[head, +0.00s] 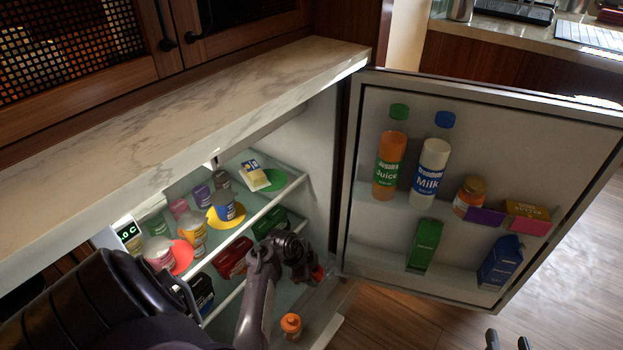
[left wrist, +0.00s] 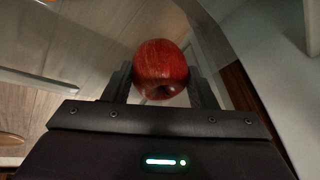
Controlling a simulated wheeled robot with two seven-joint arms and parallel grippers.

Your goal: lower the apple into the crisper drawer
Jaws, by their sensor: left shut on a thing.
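The red apple (left wrist: 161,69) is between the two fingers of my left gripper (left wrist: 161,84) in the left wrist view. In the head view my left gripper (head: 312,272) reaches into the low part of the open fridge, and only a small red part of the apple (head: 318,273) shows beside it. The crisper drawer seems to be the pale, glassy bin (head: 333,322) at the fridge bottom, below the gripper; my arm hides part of it. I cannot tell how far the apple is above it. My right gripper (head: 506,342) shows two separated fingertips at the bottom edge, empty.
An orange-capped jar (head: 291,325) stands low, close to my left arm. Shelves above hold several jars and boxes, including a red box (head: 234,257). The open fridge door (head: 378,235) on the right carries bottles and cartons. A marble counter (head: 180,120) overhangs the fridge.

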